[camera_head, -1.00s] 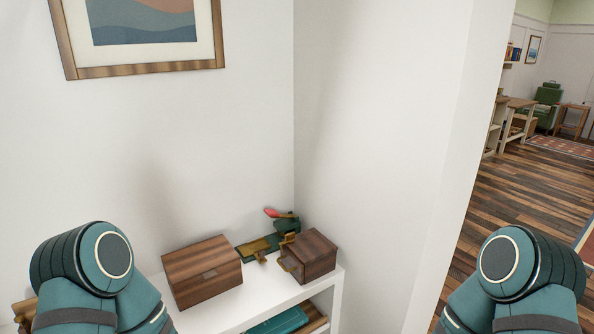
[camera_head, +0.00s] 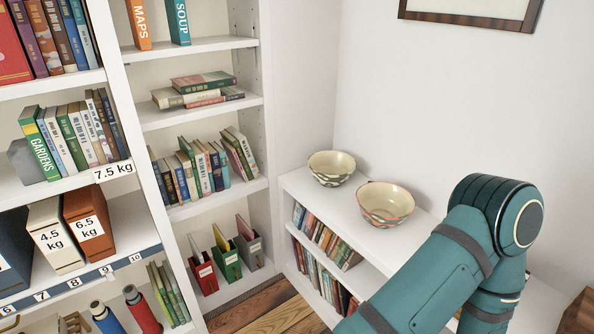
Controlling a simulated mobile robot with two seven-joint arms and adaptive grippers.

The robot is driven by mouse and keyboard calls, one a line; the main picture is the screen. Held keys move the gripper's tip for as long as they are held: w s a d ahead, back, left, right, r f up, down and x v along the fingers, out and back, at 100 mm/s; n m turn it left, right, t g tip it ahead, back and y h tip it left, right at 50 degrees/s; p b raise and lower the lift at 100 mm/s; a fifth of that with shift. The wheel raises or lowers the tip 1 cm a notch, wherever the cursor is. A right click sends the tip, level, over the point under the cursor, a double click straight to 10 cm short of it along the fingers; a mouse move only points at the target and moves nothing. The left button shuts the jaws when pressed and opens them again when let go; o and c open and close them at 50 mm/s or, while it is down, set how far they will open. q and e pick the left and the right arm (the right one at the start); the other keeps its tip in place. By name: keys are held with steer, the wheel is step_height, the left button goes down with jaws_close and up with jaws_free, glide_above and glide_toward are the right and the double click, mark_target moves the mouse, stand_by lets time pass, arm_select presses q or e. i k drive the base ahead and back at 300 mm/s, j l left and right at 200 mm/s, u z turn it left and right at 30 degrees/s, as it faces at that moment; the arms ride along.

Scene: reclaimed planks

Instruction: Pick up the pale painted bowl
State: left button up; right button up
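Two pale painted bowls stand upright on top of a low white bookcase in the corner. The farther bowl (camera_head: 331,170) is cream with a dark green wavy pattern. The nearer bowl (camera_head: 386,206) is cream with a reddish pattern and a reddish rim. They stand close together; both look empty. Both fit the task's words. One of my teal arms crosses the lower right of the view, in front of the bookcase top. Neither gripper is in view, and nothing is seen touching the bowls.
The low bookcase (camera_head: 297,183) holds books below its top. A tall white shelf unit (camera_head: 130,105) with books, weight-labelled boxes and bottles fills the left. Walls stand behind the bowls. A picture frame (camera_head: 470,14) hangs above. Wooden floor (camera_head: 262,308) shows below.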

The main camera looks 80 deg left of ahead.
mark_target(332, 169)
steer(key=u, duration=2.25)
